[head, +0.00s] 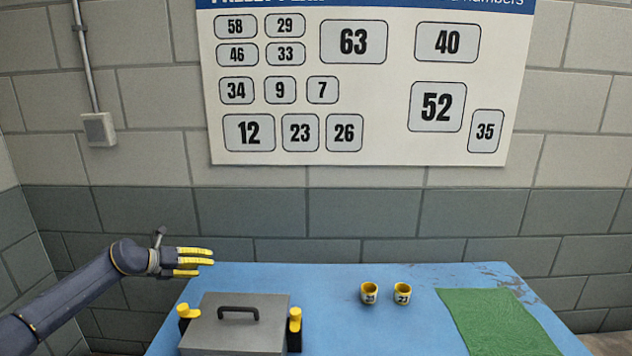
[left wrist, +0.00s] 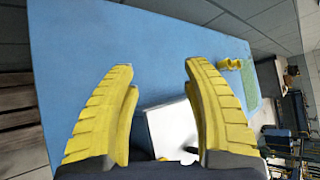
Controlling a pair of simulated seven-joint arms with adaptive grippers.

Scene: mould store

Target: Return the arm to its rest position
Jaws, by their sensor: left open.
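My left gripper (head: 208,262) is open and empty at the left, over or beside the left edge of the blue table (head: 340,300), up and left of a grey box. In the left wrist view its two yellow ribbed fingers (left wrist: 158,66) are spread apart with nothing between the tips. The arm comes in from the lower left, nearly straight. My right gripper is not in view.
The lidded grey box (head: 232,328) has a black handle (head: 238,312) and yellow-topped side latches. Two small yellow numbered cups (head: 369,293) (head: 402,294) stand mid-table. A green cloth (head: 495,320) lies at the right. A number chart (head: 375,100) hangs on the wall.

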